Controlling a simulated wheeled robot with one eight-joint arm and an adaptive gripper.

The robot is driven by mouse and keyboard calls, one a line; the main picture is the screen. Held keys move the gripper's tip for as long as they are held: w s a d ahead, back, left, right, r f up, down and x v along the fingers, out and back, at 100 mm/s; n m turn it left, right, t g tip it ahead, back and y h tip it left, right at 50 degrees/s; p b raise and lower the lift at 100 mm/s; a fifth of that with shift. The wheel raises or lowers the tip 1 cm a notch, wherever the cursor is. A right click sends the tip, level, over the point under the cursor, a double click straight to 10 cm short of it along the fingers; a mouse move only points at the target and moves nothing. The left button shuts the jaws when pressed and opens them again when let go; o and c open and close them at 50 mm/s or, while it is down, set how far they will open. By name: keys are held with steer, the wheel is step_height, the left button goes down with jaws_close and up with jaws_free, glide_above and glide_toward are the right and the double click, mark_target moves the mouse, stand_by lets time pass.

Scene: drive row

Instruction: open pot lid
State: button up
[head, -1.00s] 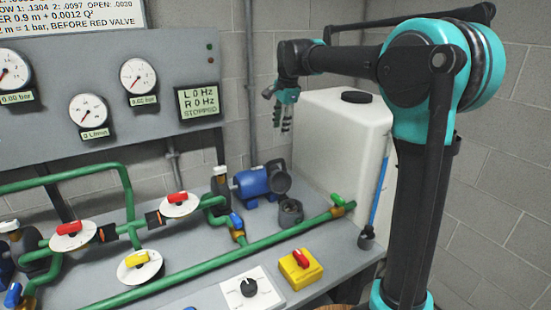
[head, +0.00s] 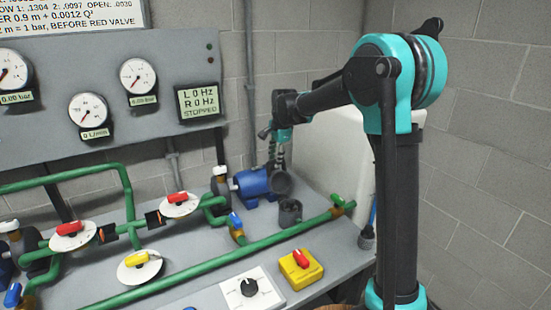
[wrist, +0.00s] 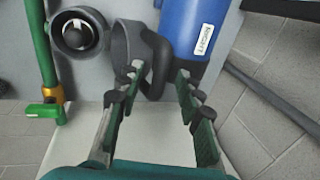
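A dark grey round part (head: 281,183), which looks like the pot lid, stands on edge at the right end of the blue motor (head: 252,183). In the wrist view the grey part (wrist: 122,45) shows as a ring with a thick curved arm beside the blue motor (wrist: 196,25). My gripper (head: 277,160) is just above and behind it in the head view. In the wrist view my gripper (wrist: 160,75) is open, with the curved arm between and beyond the fingertips. Contact cannot be told. A grey open cup (head: 290,212) stands in front; it also shows in the wrist view (wrist: 78,32).
A white tank (head: 335,155) stands behind, partly hidden by my arm. Green pipes (head: 200,268) with coloured valve handles cross the bench. A yellow switch box (head: 300,270) sits at the front. A gauge panel (head: 60,110) is on the left.

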steer(key=shift+c, duration=0.5)
jaws_close()
steer(key=shift+s+d+r+t+y, duration=0.2)
steer(key=shift+s+d, duration=0.1)
steer(key=shift+s, duration=0.1)
steer(key=shift+s+d+r+t+y, duration=0.1)
steer(key=shift+s+d+t, duration=0.15)
steer(key=shift+s, duration=0.1)
steer(key=shift+s+d+r, duration=0.15)
steer(key=shift+s+d, duration=0.3)
steer(key=shift+s, duration=0.3)
